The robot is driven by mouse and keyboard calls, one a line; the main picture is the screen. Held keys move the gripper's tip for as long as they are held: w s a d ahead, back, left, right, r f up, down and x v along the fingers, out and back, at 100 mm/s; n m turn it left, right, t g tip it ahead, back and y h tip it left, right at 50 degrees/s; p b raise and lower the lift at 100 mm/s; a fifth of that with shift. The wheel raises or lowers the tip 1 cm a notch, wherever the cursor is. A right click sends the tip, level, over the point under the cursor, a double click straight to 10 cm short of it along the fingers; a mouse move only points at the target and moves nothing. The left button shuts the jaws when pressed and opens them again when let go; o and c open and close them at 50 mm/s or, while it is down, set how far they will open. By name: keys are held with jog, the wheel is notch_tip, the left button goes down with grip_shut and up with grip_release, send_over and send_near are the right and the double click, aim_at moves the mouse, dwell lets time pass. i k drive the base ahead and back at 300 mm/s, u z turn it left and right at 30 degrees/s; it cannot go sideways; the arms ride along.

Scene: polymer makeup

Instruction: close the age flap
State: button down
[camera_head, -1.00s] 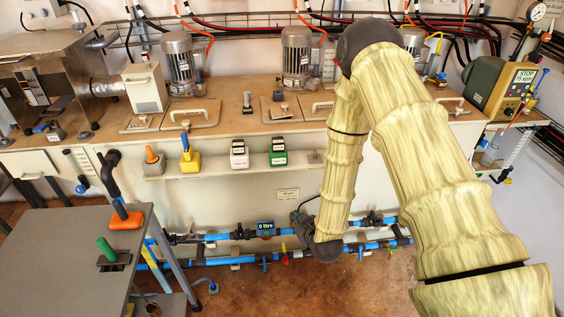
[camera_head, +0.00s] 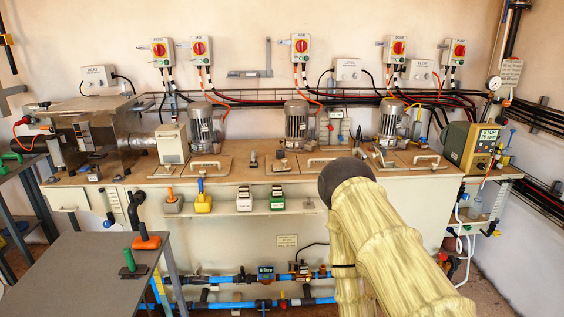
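Several flat flaps with pale handles lie in the top of the long tank bench. I cannot read which one is the age flap. My arm rises from the lower right, bends at a dark elbow, and runs down out of the bottom edge. My gripper is not in view. The arm hides part of the bench front.
Motors (camera_head: 297,122) stand on the bench top. A shelf (camera_head: 225,208) along the bench front holds small coloured containers. A grey table (camera_head: 75,275) stands at the front left. Blue pipes (camera_head: 225,280) run low along the bench. A yellow-green STOP unit (camera_head: 468,147) is at the right.

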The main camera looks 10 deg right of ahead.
aim_at(284, 164)
jog(key=z, duration=0.6)
jog(key=i, duration=1.55)
jog(key=u, duration=0.3)
